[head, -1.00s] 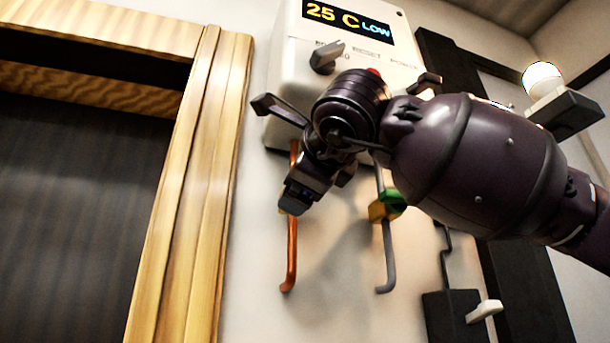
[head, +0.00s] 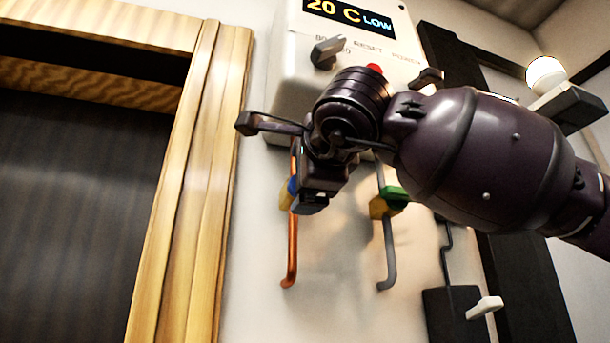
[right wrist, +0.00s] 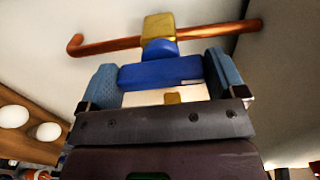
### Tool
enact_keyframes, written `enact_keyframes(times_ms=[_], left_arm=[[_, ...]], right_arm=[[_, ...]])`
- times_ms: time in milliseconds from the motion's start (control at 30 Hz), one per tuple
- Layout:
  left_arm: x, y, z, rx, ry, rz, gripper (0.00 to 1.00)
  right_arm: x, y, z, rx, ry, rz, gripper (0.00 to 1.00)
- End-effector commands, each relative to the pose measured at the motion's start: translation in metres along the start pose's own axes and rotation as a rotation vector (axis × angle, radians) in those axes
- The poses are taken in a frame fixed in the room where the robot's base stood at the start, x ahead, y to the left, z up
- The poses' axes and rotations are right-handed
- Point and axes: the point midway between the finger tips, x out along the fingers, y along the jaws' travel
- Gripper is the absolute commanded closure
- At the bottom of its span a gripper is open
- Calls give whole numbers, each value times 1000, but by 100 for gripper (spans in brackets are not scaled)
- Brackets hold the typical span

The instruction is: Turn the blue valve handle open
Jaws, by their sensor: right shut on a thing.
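The blue valve handle (right wrist: 160,73) lies crosswise between the two blue-padded fingers of my right gripper (right wrist: 162,64) in the right wrist view. My right gripper is shut on it. The handle joins a brass valve body (right wrist: 158,26) on a copper pipe (right wrist: 110,46). In the head view, my right gripper (head: 309,203) is at the copper pipe (head: 292,250) below the white box. Only a sliver of the blue handle (head: 291,188) shows there; my gripper hides the rest. My left gripper is not in view.
The white box (head: 284,88) above has a display reading 20 C LOW, a dark knob (head: 327,52) and a red button (head: 375,69). A green-handled valve (head: 395,197) sits on a grey pipe (head: 388,258) close to the right. A wooden frame (head: 190,200) stands to the left.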

Motion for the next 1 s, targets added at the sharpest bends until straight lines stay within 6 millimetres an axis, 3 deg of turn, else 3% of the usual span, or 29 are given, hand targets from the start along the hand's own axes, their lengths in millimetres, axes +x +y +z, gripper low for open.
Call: enact_keyframes(times_ms=[200,233,300,667,1000], left_arm=[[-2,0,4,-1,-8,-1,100],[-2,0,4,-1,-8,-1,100],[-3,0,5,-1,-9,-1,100],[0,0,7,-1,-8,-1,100],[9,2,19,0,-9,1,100]], right_arm=[[0,0,1,-4,-2,0,34],[0,0,1,-4,-2,0,8],[0,0,1,-4,-1,0,0],[-10,1,0,-2,0,-1,0],[-69,2,1,-4,-2,-2,0]])
